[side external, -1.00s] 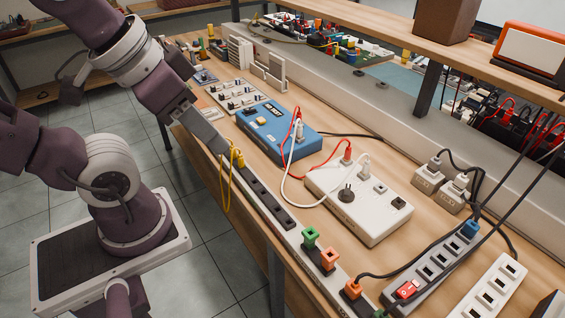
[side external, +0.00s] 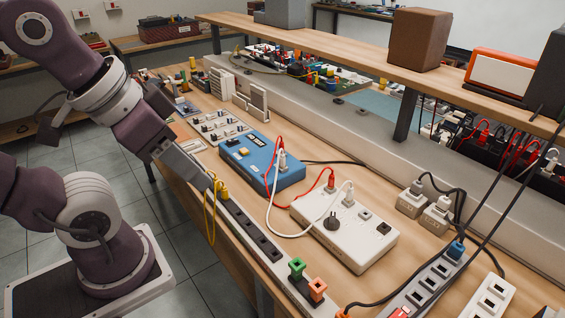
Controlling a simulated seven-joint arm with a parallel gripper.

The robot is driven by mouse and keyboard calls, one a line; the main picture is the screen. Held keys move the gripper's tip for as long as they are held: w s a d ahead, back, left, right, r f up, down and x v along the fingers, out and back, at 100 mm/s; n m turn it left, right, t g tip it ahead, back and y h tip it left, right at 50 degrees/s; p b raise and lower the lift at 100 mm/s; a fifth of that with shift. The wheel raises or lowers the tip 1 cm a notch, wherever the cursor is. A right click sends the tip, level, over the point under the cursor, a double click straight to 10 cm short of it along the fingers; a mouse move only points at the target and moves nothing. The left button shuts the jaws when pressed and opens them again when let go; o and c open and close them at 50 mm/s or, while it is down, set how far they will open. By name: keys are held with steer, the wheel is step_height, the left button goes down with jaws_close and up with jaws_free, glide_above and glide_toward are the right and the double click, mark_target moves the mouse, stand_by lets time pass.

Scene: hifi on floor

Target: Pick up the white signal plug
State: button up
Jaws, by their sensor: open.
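A white plug (side external: 282,160) stands upright in the right end of the blue box (side external: 250,172). A white cable loops from it to another white plug (side external: 348,195) in the white socket box (side external: 372,248). I cannot tell which of these is the signal plug. My gripper (side external: 211,181) points down at the bench's front edge, left of the blue box and beside a yellow plug (side external: 223,193) with a hanging yellow cable. It is apart from both white plugs. The fingers are small and partly hidden, and I see nothing held between them.
Red plugs and a red cable (side external: 305,190) lie close to the white ones. A shelf (side external: 400,80) overhangs the back.

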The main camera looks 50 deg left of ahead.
steer(key=w+a+r+n+g, duration=0.1)
steer(key=w+n, duration=0.1)
steer(key=w, duration=0.3)
steer(key=w+a+r+n, duration=0.1)
steer(key=w+r+n, duration=0.15)
steer(key=w, duration=0.25)
steer(key=n+g+y, duration=0.1)
steer(key=n+g, duration=0.4)
steer(key=n, duration=0.8)
glide_above(283, 157)
steer(key=d, duration=0.1)
step_height(283, 157, down, 21)
steer(key=shift+n, duration=0.25)
steer(key=f, duration=0.4)
steer(key=a+f, duration=0.1)
steer(key=f, duration=0.1)
steer(key=shift+a+f, duration=0.1)
steer(key=shift+f, duration=0.3)
jaws_close()
